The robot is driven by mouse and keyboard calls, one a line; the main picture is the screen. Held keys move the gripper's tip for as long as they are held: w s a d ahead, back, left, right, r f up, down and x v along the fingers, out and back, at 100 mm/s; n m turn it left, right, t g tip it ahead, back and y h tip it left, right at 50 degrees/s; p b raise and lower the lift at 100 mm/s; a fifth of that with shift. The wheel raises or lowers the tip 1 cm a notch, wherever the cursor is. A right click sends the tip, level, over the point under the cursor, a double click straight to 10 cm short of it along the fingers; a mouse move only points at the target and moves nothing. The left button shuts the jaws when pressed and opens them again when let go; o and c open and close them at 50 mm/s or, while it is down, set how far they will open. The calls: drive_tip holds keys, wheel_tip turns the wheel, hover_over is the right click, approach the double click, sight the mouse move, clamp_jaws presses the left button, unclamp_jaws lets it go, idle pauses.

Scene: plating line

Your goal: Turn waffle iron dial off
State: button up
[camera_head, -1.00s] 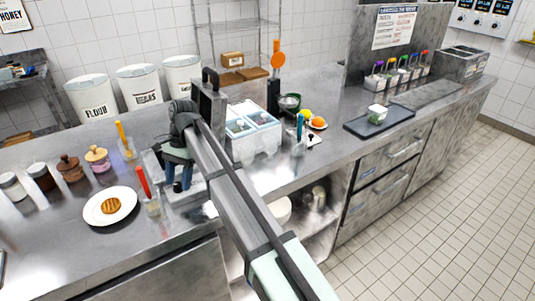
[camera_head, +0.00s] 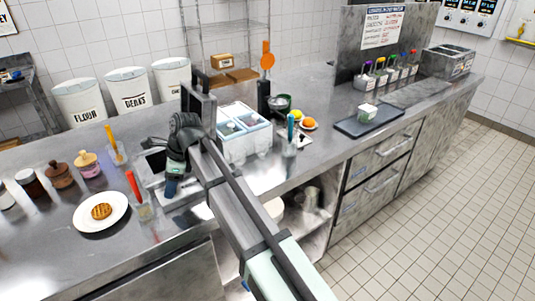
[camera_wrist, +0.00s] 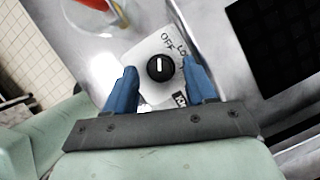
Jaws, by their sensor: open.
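The waffle iron dial (camera_wrist: 160,67) is a round black knob with a white pointer line, in the wrist view. It sits on a pale plate (camera_wrist: 146,50) with "OFF" printed above it and further marks to the right. The pointer line stands roughly upright in that view; I cannot tell its exact setting. My gripper (camera_wrist: 160,84) is open, its two blue fingers on either side of the dial and apart from it in the picture. In the head view my gripper (camera_head: 172,186) is at the waffle iron (camera_head: 198,108), whose lid stands raised. My arm hides the dial there.
A plate (camera_head: 80,222) with a waffle (camera_head: 101,211) lies left of my gripper. A red-handled utensil (camera_head: 133,187) stands close by in a holder. White bins (camera_head: 232,146) stand right of the iron. Jars (camera_head: 60,175) line the left counter.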

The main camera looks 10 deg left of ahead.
drive_tip(key=shift+s+m, duration=0.1)
drive_tip(key=shift+m, duration=0.4)
drive_tip(key=shift+d+r+m+t, duration=0.1)
drive_tip(key=shift+r+m+t, duration=0.15)
drive_tip(key=shift+m+t, duration=0.05)
drive_tip(key=v, duration=1.4)
drive_tip(key=w+d+f, duration=0.2)
drive_tip(key=w+d, duration=0.1)
drive_tip(key=d, duration=0.4)
drive_tip(key=w+d+f+h, duration=0.1)
drive_tip(key=w+d+f, duration=0.1)
drive_tip(key=d, duration=0.6)
drive_tip(key=w+d+f, duration=0.3)
drive_tip(key=w+d, duration=0.1)
drive_tip(key=d, duration=0.3)
drive_tip(key=shift+w+d+m+h, duration=0.15)
drive_tip(key=shift+w+m+h, duration=0.1)
drive_tip(key=shift+m+h, duration=0.15)
drive_tip(key=shift+f, duration=0.1)
